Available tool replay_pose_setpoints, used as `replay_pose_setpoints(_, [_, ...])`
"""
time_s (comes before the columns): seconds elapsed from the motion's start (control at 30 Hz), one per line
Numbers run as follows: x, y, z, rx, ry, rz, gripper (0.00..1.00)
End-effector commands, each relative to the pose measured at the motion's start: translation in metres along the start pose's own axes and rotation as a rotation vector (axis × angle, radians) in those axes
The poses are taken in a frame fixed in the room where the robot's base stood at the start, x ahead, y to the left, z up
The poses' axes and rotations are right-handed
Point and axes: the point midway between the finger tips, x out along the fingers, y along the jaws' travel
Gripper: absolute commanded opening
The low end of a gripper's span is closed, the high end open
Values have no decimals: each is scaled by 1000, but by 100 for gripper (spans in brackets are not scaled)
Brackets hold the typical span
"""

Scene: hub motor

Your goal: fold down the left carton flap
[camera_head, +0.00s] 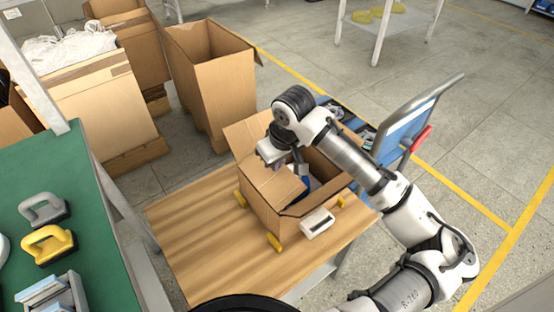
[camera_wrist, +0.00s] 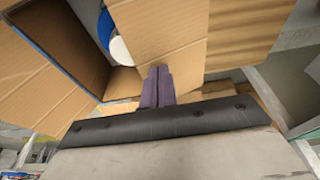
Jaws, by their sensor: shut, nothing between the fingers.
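The open cardboard carton (camera_head: 262,205) stands on a wooden-topped table. Its left flap (camera_head: 274,184) leans inward over part of the opening; I cannot tell its exact angle. Another flap (camera_head: 246,134) stands up at the back left. My gripper (camera_head: 272,160) is over the left side of the carton, its fingers partly hidden in the head view. In the wrist view the purple fingers (camera_wrist: 158,74) are shut and empty, with their tips at a cardboard panel (camera_wrist: 160,28); contact is unclear. A blue and white item (camera_wrist: 113,38) shows inside the carton.
Yellow brackets (camera_head: 275,242) hold the carton's base. A small white device (camera_head: 317,222) is at its front side. The wooden tabletop (camera_head: 190,230) is clear at left. A green bench (camera_head: 85,190) stands further left, a tall carton (camera_head: 211,85) behind, and a blue cart (camera_head: 405,125) at right.

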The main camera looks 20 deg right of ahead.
Motion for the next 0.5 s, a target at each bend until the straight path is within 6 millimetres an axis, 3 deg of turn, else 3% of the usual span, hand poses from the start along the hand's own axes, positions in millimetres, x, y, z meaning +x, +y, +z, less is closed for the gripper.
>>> replay_pose_setpoints(0.5, [22,0,6,1,-1,-1,0])
